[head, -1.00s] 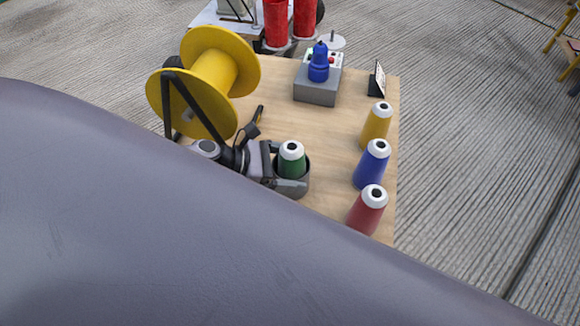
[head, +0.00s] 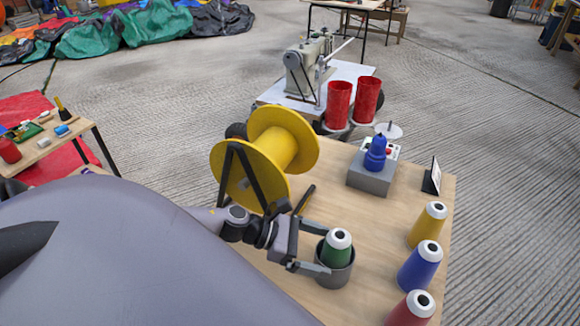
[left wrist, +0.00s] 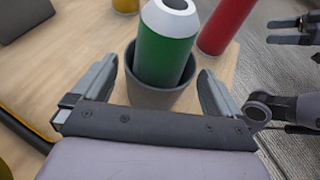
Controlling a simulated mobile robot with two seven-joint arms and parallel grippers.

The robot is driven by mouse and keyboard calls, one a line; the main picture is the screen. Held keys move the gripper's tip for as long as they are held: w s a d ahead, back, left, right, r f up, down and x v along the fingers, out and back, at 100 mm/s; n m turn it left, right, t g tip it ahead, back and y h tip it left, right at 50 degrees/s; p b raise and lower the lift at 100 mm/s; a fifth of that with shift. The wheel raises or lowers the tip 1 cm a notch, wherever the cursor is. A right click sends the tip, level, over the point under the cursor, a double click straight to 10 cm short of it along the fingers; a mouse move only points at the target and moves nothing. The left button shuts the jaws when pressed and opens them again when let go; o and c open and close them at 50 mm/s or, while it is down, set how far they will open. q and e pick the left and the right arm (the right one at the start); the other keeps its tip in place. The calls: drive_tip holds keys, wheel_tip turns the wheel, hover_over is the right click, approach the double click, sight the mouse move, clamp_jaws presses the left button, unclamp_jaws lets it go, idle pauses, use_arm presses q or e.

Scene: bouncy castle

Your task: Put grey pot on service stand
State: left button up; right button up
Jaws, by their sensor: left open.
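The grey pot (head: 336,274) stands upright on the wooden table and holds a green cone with a white top (head: 337,249). The pot also shows in the left wrist view (left wrist: 160,97). My left gripper (head: 322,250) is open, with one finger on each side of the pot. In the left wrist view its fingers stand apart from the pot wall, with small gaps. My right gripper (left wrist: 268,32) shows at the right edge of the left wrist view, away from the pot, fingers apart and empty. I cannot tell for certain which thing is the service stand.
Yellow (head: 427,226), blue (head: 420,266) and red (head: 409,310) cones line the table's right edge. A big yellow reel (head: 268,155) stands behind my left arm. A grey box (head: 370,178) bears a blue item. Behind, a white table (head: 290,98) bears a sewing machine; two red cups (head: 339,103) stand nearby.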

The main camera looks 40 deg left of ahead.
use_arm(q)
drive_tip(key=v, duration=0.8)
drive_tip(key=shift+d, duration=0.1)
idle(0.5)
